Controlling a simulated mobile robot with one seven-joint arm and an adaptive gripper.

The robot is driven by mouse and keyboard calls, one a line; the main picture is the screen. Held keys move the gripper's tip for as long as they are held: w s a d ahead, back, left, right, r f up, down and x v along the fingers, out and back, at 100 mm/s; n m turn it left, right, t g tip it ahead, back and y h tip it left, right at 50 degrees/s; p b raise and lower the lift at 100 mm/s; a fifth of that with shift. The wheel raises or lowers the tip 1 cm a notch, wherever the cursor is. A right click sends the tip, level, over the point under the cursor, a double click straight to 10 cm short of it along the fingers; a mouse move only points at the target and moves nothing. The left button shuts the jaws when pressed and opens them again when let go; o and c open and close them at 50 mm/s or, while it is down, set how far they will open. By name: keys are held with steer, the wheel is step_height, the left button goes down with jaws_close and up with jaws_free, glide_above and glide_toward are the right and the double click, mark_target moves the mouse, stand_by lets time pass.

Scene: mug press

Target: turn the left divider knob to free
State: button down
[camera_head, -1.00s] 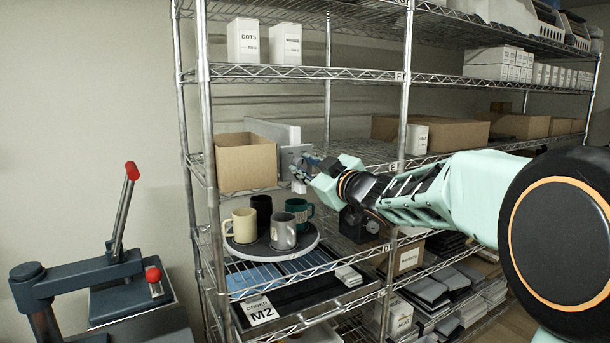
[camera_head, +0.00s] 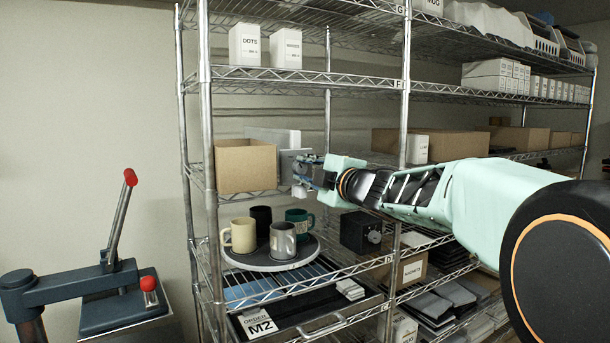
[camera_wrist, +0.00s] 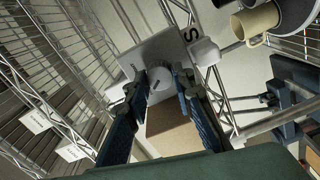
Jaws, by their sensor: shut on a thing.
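The divider is a grey upright plate (camera_head: 291,162) on the middle shelf, just right of an open cardboard box. My gripper (camera_head: 308,176) is at the plate's front right side. In the wrist view a pale round knob (camera_wrist: 160,84) sits on the face of the plate (camera_wrist: 152,55). The fingertips of my gripper (camera_wrist: 163,86) are on either side of the knob and shut on it. Small lettering shows on the plate near the knob, too small to read. In the head view the knob is largely hidden by my gripper.
The cardboard box (camera_head: 246,166) stands left of the plate. Below, a round tray (camera_head: 259,262) holds several mugs. A dark block (camera_head: 360,232) stands right of it. A press with a red-tipped lever (camera_head: 121,220) stands at the left. Shelf posts (camera_head: 405,100) flank my arm.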

steer(key=shift+n, duration=0.3)
steer(key=c, duration=1.7)
jaws_free()
steer(key=shift+o, duration=0.2)
steer(key=v, duration=0.7)
steer(key=shift+s+d, duration=0.15)
steer(key=shift+s, duration=0.1)
